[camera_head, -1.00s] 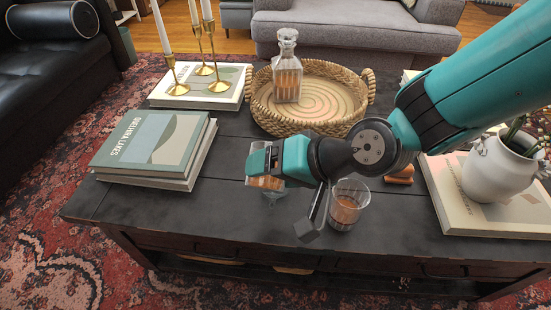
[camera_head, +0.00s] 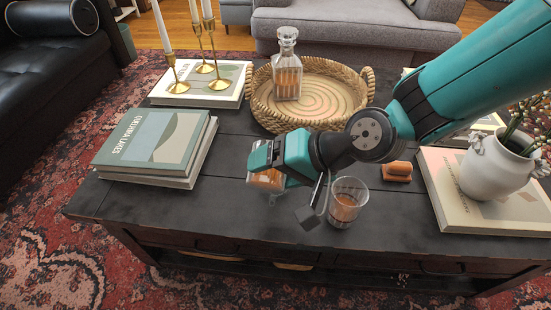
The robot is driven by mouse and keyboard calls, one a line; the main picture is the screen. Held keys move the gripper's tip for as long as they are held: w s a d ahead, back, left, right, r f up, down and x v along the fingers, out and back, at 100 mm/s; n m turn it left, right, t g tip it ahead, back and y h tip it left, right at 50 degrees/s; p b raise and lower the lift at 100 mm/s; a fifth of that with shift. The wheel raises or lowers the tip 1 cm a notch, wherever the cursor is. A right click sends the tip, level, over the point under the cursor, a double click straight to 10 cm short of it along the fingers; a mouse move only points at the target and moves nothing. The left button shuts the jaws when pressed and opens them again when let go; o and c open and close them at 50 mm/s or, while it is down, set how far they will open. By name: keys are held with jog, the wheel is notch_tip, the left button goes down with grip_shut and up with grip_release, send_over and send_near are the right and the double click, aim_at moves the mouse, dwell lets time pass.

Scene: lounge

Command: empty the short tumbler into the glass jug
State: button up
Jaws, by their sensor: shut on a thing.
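My gripper (camera_head: 264,163) is shut on a small clear glass with amber contents (camera_head: 266,181), which looks like the short tumbler. The gripper hides its upper part, and I cannot tell its exact tilt or whether it touches the table. Another clear glass vessel (camera_head: 346,203), with a flared rim and some amber liquid, stands upright on the table to its right, partly behind part of my wrist. A square stoppered glass decanter (camera_head: 288,72) with amber contents stands in the woven tray (camera_head: 262,112). Which of these is the glass jug is not clear.
Stacked books (camera_head: 155,145) lie left of my gripper. Brass candlesticks (camera_head: 205,68) stand behind them on another book (camera_head: 228,93). A white flower vase (camera_head: 497,172) on a book and an orange block (camera_head: 397,171) are at right. The dark table's front strip (camera_head: 190,212) is clear.

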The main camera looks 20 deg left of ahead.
jog(key=shift+w+a+r+m+g+p, duration=0.1)
jog(key=shift+w+r+m+g+p, duration=0.35)
jog(key=shift+p, duration=0.8)
jog(key=shift+w+g+p, duration=0.25)
jog(key=shift+w+p, duration=0.05)
jog(key=shift+p, duration=0.15)
jog(key=shift+w+r+m+g+p, duration=0.3)
jog(key=shift+g+p, duration=0.3)
jog(key=shift+p, duration=0.75)
